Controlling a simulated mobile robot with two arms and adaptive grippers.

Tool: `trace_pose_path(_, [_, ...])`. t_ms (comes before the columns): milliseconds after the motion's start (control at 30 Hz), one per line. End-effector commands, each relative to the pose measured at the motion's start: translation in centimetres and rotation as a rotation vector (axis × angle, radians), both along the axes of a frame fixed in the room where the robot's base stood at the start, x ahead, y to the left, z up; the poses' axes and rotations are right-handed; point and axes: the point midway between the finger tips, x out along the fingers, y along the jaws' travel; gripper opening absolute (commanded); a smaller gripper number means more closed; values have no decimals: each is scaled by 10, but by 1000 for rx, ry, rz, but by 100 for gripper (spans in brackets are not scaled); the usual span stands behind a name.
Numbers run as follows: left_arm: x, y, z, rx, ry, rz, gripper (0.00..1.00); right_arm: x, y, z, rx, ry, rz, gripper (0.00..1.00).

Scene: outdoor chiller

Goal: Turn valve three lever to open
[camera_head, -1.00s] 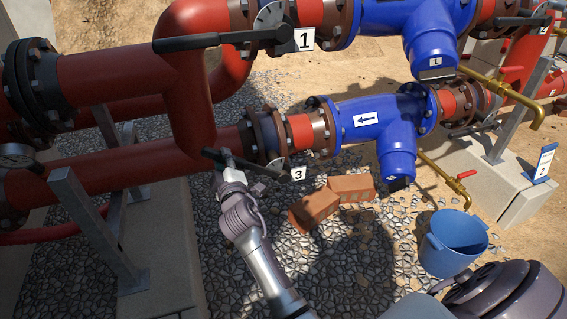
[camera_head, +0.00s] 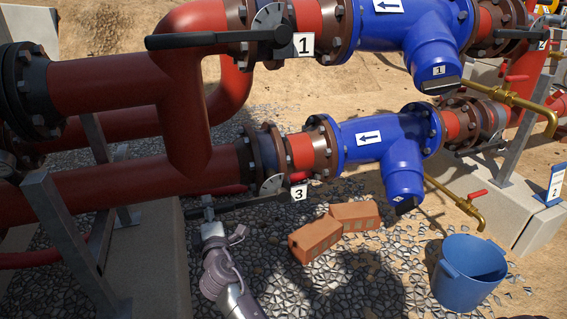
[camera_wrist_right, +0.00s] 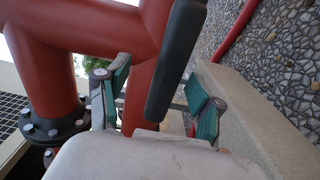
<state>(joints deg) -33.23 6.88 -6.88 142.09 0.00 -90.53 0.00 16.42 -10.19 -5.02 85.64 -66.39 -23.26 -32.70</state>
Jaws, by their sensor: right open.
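Valve three's dark lever (camera_head: 242,203) extends left from the valve beside the number 3 tag (camera_head: 299,193). It lies roughly along the lower red pipe, on its near side. My right gripper (camera_head: 207,210) is at the lever's free left end. In the right wrist view the lever (camera_wrist_right: 176,65) shows between the two spread green-padded fingers (camera_wrist_right: 160,101), with visible gaps on both sides. The gripper is open, and I see no finger clamped on the lever. A pale plate (camera_head: 271,185) sits at the lever's pivot. My left gripper is out of view.
Valve one's black lever (camera_head: 205,40) runs along the upper pipe above. A grey metal support (camera_head: 70,235) stands left of my gripper. Bricks (camera_head: 315,240) and a blue bucket (camera_head: 470,272) are on the ground to the right. Gravel around my forearm is clear.

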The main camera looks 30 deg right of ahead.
Motion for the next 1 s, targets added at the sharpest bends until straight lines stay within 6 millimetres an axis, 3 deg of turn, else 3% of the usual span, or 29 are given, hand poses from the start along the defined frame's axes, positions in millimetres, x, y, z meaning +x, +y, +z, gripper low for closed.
trace_pose_path(433, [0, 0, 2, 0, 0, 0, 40, -5, 6, 0, 8, 0, 5, 83])
trace_pose_path(1000, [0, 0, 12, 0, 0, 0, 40, -67, 22, -2, 8, 4, 8, 83])
